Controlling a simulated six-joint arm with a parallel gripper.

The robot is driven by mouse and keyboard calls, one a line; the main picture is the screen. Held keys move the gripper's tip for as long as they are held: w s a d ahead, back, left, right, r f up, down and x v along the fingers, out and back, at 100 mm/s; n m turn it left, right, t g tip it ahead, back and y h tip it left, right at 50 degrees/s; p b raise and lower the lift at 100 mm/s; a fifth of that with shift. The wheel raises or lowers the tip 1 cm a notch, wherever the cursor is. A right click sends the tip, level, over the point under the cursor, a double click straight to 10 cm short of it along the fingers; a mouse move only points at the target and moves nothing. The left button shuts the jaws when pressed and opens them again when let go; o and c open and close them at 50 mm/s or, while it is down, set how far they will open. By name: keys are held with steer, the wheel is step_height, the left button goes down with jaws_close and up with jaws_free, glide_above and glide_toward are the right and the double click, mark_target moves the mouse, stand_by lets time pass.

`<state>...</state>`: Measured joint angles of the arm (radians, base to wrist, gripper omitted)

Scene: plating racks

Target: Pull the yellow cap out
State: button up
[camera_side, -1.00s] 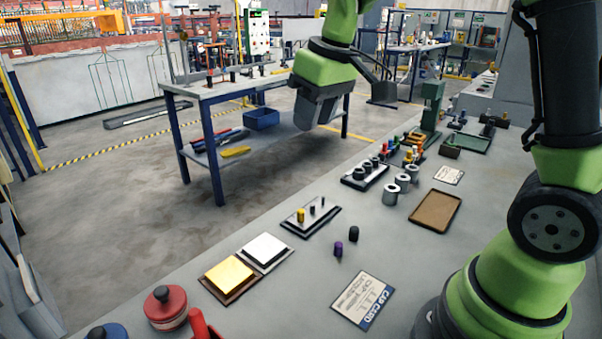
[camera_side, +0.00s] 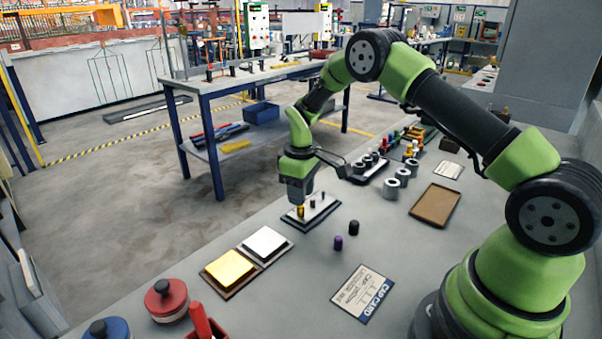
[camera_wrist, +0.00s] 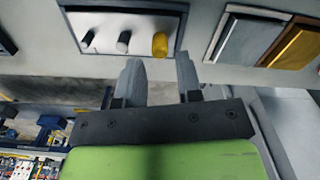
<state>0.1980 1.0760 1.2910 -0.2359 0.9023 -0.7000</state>
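The yellow cap (camera_side: 300,211) stands upright on a small pale plate with a dark border (camera_side: 325,213), at its left end. It also shows in the wrist view (camera_wrist: 160,44), at the right end of a row with two dark pegs (camera_wrist: 123,42). My gripper (camera_side: 297,196) hangs pointing down right above the yellow cap. In the wrist view my gripper (camera_wrist: 157,62) has its two fingers apart, with nothing held. The cap lines up with the gap between the fingertips, just beyond them. Whether the fingers reach around the cap is unclear.
A purple cap (camera_side: 338,243) and a black cap (camera_side: 353,227) stand on the table nearby. A gold block (camera_side: 228,268) and a silver block (camera_side: 264,243) lie to the left. A cap card (camera_side: 363,293) lies in front. A brown tray (camera_side: 435,206) and grey cylinders (camera_side: 391,189) are to the right.

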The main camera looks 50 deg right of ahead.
steer(key=shift+f, duration=2)
jaws_close()
steer(key=shift+c, duration=1.4)
jaws_free()
jaws_close()
steer(key=shift+r, duration=2.6)
